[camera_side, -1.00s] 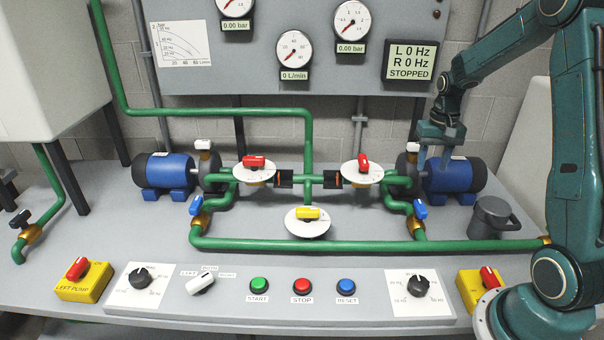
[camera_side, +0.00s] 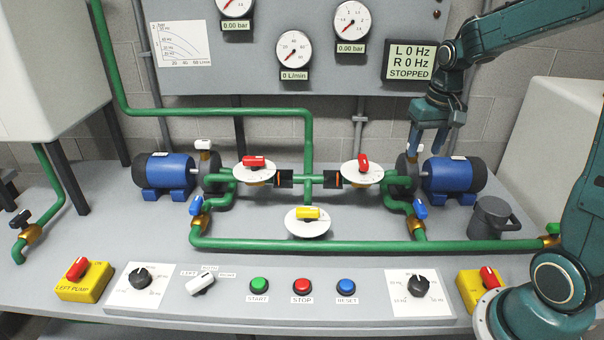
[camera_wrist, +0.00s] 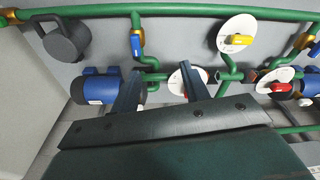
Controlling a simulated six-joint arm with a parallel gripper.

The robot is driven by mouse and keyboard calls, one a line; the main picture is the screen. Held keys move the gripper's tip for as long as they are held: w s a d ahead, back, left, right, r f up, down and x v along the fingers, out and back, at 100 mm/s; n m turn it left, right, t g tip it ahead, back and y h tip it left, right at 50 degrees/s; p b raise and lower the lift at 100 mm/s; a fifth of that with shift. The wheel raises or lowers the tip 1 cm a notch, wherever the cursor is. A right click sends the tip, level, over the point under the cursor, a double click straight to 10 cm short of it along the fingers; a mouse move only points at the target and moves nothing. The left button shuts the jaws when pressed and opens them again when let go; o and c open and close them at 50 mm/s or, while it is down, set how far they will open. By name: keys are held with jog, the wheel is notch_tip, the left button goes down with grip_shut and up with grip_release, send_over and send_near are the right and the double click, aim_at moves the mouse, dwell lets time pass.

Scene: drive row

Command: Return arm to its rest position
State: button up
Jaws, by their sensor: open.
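The grey panel with gauges and the display reading STOPPED (camera_side: 409,60) stands behind. Green pipes (camera_side: 320,245), a yellow valve (camera_side: 308,214) and a dark grey jug (camera_side: 492,217) are on the bench. Buttons and knobs line the front. A white tank (camera_side: 550,140) stands at right.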

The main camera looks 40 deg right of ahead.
jog(key=s+a+r+n+t, duration=0.2)
jog(key=s+a+r+n, duration=0.1)
jog(key=s+a, duration=0.4)
jog(key=s+a+r+n+t, duration=0.2)
jog(key=s+a+r+n, duration=0.1)
jog(key=s+a, duration=0.4)
jog(key=shift+s+a+r+y, duration=0.35)
jog(key=shift+a+r, duration=0.25)
jog(key=shift+a, duration=0.75)
jog(key=shift+w, duration=0.1)
